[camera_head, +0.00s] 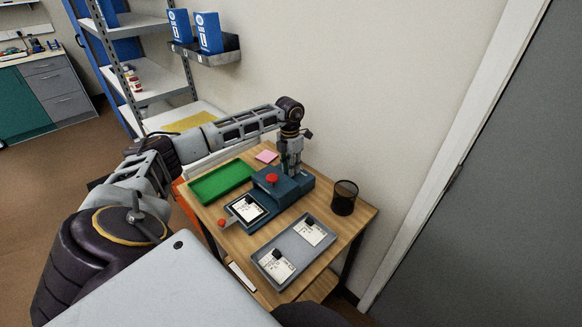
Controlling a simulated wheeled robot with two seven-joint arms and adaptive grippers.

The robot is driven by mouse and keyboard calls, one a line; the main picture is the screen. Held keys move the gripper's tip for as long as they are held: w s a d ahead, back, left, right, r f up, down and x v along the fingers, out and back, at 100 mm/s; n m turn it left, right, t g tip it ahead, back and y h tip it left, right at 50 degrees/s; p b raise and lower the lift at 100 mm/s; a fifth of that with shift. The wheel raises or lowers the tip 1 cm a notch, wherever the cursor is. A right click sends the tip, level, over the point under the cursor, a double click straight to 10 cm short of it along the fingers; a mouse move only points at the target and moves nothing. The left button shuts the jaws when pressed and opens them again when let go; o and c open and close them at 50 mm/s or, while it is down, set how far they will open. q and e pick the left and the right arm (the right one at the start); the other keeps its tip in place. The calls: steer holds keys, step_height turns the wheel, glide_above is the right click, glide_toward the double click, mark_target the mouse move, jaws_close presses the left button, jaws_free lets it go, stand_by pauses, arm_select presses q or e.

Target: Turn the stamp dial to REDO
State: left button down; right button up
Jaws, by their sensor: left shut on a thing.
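The stamp machine (297,190) is a dark teal block on the wooden table, with a red knob (272,179) on top. A card with a black block on it lies on its front plate (262,217). A small lever with a red ball (222,222) sticks out at the plate's left. My left gripper (290,172) points down at the back of the machine's top, behind the red knob. It is shut on what appears to be the stamp dial, which its fingers hide. The dial's marks and setting cannot be read. My right gripper is not in view.
A green tray (205,187) lies empty at the left of the table (340,228). A grey tray (268,249) with two cards is in front. A black mesh cup (344,198) stands right, and a pink note pad (266,156) lies behind. The wall is close behind.

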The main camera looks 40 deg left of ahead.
arm_select(q)
steer(key=shift+m, duration=0.3)
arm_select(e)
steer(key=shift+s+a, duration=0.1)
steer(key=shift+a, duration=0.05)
arm_select(q)
steer(key=c, duration=1.5)
jaws_free()
steer(key=shift+o, duration=1.3)
steer(key=shift+r, duration=0.1)
step_height(320, 180, up, 12)
steer(key=shift+a, duration=0.25)
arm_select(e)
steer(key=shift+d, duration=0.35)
